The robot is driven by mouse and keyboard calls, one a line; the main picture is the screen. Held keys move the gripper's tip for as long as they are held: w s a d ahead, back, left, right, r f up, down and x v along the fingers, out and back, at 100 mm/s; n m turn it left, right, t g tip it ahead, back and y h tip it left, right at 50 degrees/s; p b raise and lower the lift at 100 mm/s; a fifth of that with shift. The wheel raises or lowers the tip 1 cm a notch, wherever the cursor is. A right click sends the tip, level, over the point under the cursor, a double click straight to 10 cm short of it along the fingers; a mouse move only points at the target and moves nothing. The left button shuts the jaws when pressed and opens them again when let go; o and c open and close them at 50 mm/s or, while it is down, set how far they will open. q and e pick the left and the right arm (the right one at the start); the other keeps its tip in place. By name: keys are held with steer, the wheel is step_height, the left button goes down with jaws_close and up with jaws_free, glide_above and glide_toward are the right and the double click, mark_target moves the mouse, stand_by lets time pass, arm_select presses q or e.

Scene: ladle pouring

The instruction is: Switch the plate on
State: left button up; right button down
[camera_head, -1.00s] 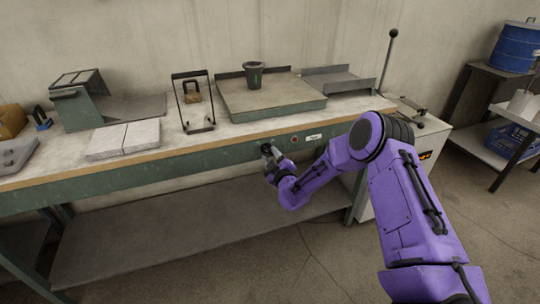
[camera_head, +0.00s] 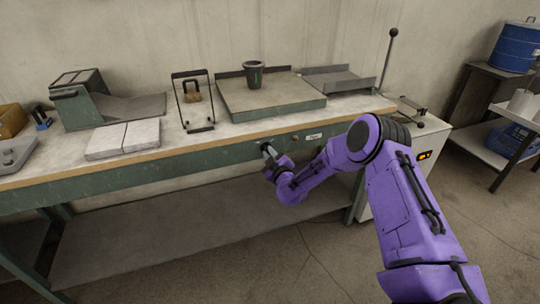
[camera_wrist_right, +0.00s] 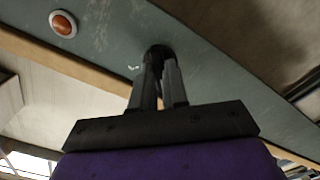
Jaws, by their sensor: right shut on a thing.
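The plate (camera_head: 285,104) is a flat grey-green slab on the bench, with a dark cup (camera_head: 253,76) standing on it. Below it, on the green front rail of the bench, is a dark round knob (camera_wrist_right: 157,51). My right gripper (camera_head: 267,150) reaches the rail from below right and is shut on the knob; its fingers hide much of the knob. The wrist view shows the closed fingers (camera_wrist_right: 160,68) at the knob. A round orange lamp (camera_wrist_right: 63,24) with a pale rim is on the same rail. My left gripper is not in view.
The bench (camera_head: 175,148) also carries a wire-handled stand (camera_head: 193,100), pale slabs (camera_head: 123,138) and a grey sloped box (camera_head: 80,98). A pale cabinet (camera_head: 425,157) with an orange display stands at the bench's right end. Below the rail is a low shelf (camera_head: 180,232).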

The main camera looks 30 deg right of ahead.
steer(key=shift+m+b, duration=2.1)
steer(key=shift+m, duration=6.5)
steer(key=c, duration=1.1)
jaws_free()
steer(key=shift+c, duration=0.2)
steer(key=v, duration=1)
steer(key=shift+s, duration=0.25)
